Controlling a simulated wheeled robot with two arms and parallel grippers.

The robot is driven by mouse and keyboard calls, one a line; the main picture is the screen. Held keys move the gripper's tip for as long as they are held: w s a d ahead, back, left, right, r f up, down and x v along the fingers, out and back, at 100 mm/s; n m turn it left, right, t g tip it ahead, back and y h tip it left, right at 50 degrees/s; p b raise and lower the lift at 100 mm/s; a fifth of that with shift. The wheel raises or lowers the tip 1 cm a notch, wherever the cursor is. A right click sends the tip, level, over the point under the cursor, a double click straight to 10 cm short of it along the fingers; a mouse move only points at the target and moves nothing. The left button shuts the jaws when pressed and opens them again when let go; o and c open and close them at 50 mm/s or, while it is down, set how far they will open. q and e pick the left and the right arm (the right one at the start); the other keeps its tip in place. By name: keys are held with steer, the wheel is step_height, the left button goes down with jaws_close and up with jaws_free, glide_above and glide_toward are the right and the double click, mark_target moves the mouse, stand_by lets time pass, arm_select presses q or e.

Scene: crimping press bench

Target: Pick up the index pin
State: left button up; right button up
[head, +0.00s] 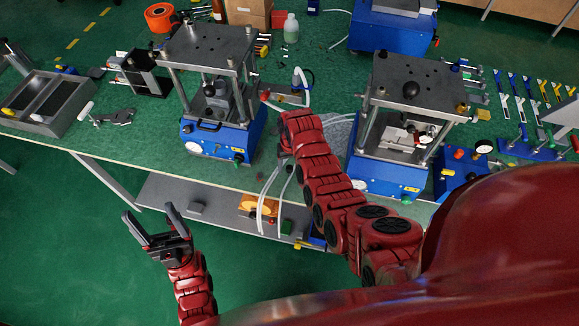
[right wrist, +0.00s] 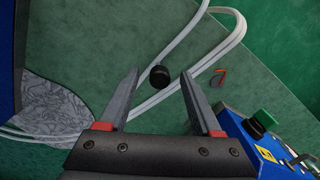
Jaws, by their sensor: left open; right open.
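A round black knob (right wrist: 159,76), which I take to be the index pin's head, shows in the right wrist view on the green bench top. Its shank is not visible. My right gripper (right wrist: 159,72) is open and empty, its two fingertips on either side of the knob in the picture. I cannot tell how high above it they are. In the head view my right arm hides this spot. My left gripper (head: 148,212) is open and empty, in front of the bench's front edge, far from the knob.
A left press (head: 212,140) and a right press (head: 385,175) flank my right arm. A grey patterned cloth (right wrist: 58,112) lies between them.

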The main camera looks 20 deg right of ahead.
steer(key=shift+f, duration=0.7)
steer(key=shift+c, duration=0.3)
jaws_close()
